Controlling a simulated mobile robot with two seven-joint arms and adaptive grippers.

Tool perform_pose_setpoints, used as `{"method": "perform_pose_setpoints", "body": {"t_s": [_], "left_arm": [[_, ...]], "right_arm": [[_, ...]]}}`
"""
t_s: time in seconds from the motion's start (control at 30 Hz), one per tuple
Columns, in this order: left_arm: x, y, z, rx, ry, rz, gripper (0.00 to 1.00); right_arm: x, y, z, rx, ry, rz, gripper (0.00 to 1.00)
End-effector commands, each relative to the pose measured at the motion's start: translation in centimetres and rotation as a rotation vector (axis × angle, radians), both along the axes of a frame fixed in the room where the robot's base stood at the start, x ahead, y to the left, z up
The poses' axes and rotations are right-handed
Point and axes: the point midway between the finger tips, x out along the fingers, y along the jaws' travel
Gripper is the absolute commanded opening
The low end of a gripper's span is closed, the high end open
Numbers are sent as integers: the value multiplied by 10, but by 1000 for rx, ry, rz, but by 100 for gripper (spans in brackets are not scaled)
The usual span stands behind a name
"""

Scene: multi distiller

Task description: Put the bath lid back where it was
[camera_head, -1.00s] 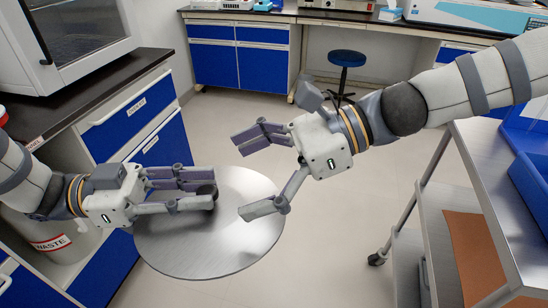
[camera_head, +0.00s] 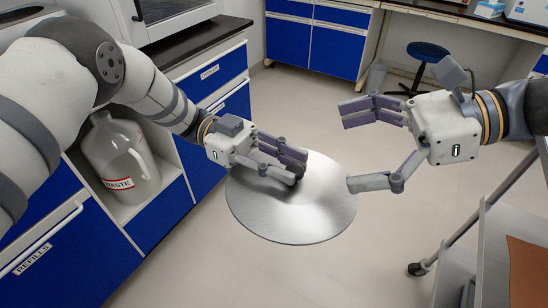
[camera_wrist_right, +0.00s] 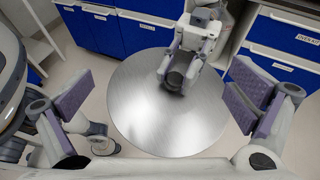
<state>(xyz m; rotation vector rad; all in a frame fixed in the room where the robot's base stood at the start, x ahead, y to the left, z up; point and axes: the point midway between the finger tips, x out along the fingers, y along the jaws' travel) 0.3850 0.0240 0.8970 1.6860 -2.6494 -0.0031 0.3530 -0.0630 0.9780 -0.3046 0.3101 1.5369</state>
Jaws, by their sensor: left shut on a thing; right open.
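The bath lid (camera_head: 320,215) is a round brushed-metal disc with a dark knob (camera_head: 297,169) on it. My left gripper (camera_head: 290,165) is shut on the knob and holds the lid in the air above the floor. The lid also shows in the right wrist view (camera_wrist_right: 165,125), with the left gripper (camera_wrist_right: 178,72) on its knob at the far side. My right gripper (camera_head: 362,150) is open and empty, to the right of the lid and apart from it. The bath itself is not in view.
Blue-fronted cabinets (camera_head: 222,75) with a dark worktop (camera_head: 190,45) stand at the left, with a waste jug (camera_head: 120,160) in an open shelf. A metal cart (camera_head: 495,235) is at the lower right. A blue stool (camera_head: 428,50) stands at the back. The middle floor is clear.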

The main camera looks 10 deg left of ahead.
Motion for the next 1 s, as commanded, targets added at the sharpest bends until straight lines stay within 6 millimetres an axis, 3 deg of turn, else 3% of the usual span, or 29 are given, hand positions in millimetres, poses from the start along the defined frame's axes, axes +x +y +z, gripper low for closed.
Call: {"method": "perform_pose_setpoints", "body": {"t_s": [0.17, 0.27, 0.37, 0.57, 0.7, 0.77, 0.8, 0.9, 1.0], "left_arm": [[3, -5, -3, -1, -2, -43, 0], [3, -5, -3, -1, -2, -47, 0], [3, -5, -3, -1, -3, -46, 0], [3, -5, -3, -1, -3, -45, 0], [3, -5, -3, -1, -3, -45, 0], [3, -5, -3, -1, -3, -45, 0], [3, -5, -3, -1, -3, -45, 0], [3, -5, -3, -1, -3, -44, 0], [3, -5, -3, -1, -3, -44, 0]], "right_arm": [[0, 1, 1, -6, -32, 21, 100], [-1, 7, 5, -45, -235, 157, 100], [-3, 19, 9, -102, -633, 454, 100], [-5, 39, 13, -95, -1487, 1271, 100], [-1, 49, 16, 93, -1953, 1911, 100], [3, 53, 19, 237, -2099, 2190, 100], [6, 56, 20, -335, 2048, -2236, 100], [13, 62, 26, -511, 1650, -2019, 100], [18, 67, 31, -637, 1371, -1856, 100]]}}
